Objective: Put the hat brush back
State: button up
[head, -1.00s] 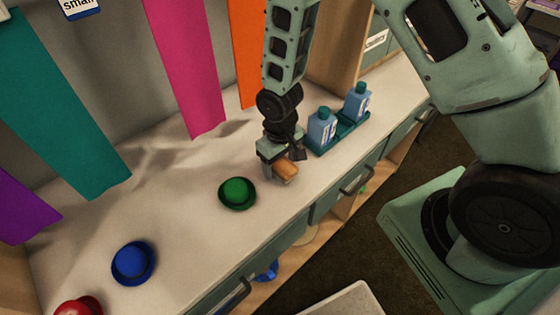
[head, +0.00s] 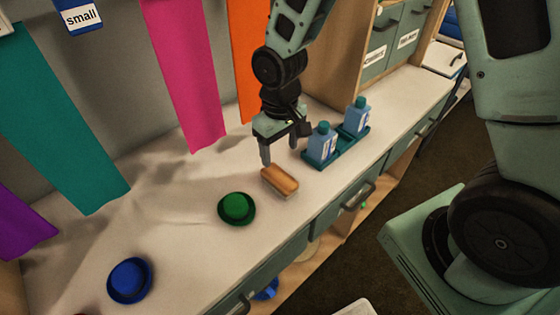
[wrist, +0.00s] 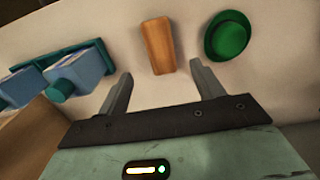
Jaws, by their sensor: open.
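The hat brush (head: 279,182), with a brown wooden back and a pale underside, lies on the white counter between the green hat and the teal tray. It also shows in the wrist view (wrist: 158,46), beyond my fingertips and between their lines. My gripper (head: 286,148) is open and empty, just behind and above the brush, apart from it. In the wrist view my two fingers (wrist: 160,76) are spread wide with nothing between them.
A green hat (head: 237,208) sits left of the brush and a blue hat (head: 130,281) further left. A teal tray (head: 319,162) with two blue bottles (head: 322,141) stands close on the right. Coloured cloths, including a pink one (head: 183,70), hang behind. Drawers with handles (head: 358,195) line the counter front.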

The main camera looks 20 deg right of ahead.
jog(key=s+a+r+n, duration=0.2)
jog(key=s+r, duration=0.4)
jog(key=s, duration=0.4)
jog(key=s+a+r+n, duration=0.2)
jog(key=s+a+r, duration=0.2)
jog(key=s, duration=0.5)
notch_tip(320, 180, up, 3)
jog(key=shift+s+a+f+y, duration=0.1)
jog(key=shift+s+a+y, duration=0.1)
jog(key=shift+s+y, duration=0.15)
